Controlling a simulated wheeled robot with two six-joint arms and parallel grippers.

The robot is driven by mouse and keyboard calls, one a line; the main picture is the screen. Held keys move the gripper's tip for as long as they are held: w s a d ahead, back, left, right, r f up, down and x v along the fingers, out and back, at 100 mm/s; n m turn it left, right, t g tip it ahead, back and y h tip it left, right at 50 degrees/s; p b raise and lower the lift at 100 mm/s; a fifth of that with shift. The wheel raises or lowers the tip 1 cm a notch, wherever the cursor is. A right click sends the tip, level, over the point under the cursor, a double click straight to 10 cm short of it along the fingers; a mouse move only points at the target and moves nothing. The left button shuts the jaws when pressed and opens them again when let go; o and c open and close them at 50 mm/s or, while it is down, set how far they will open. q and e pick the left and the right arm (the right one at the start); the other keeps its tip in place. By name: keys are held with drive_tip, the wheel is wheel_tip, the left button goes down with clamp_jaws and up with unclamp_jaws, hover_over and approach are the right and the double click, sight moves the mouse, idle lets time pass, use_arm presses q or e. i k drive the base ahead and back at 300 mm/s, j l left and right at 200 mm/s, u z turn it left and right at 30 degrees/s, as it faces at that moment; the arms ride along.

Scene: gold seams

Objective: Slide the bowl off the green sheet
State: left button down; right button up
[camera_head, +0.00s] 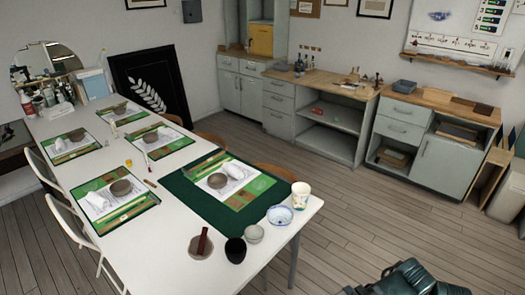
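A dark green sheet (258,207) lies on the near right part of the long white table. A smaller printed mat (240,200) lies on it, with a brown-grey bowl (217,182) and a white crumpled cloth (236,171) on top. A blue-and-white bowl (280,215) and a small pale grey-green bowl (253,234) stand by the sheet's right edge; I cannot tell whether either touches it. Neither of my grippers shows.
A patterned white cup (300,194), a black cup (235,250) and a brown dish (200,246) with a dark red-brown strip stand near the table's front end. Several other mats with bowls lie farther left. White chairs (75,215) line the left side. A dark green object (405,279) is at bottom right.

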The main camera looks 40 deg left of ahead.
sight(221, 178)
drive_tip(key=i+u, duration=0.3)
drive_tip(key=i, duration=0.25)
drive_tip(key=i+l+u, duration=0.3)
drive_tip(key=i, duration=0.25)
drive_tip(key=i+u, duration=0.65)
drive_tip(key=u, duration=0.2)
drive_tip(key=i+l+u, duration=0.2)
drive_tip(key=i+u, duration=0.2)
drive_tip(key=i+l+u, duration=0.2)
drive_tip(key=u, duration=0.2)
drive_tip(key=l, duration=0.1)
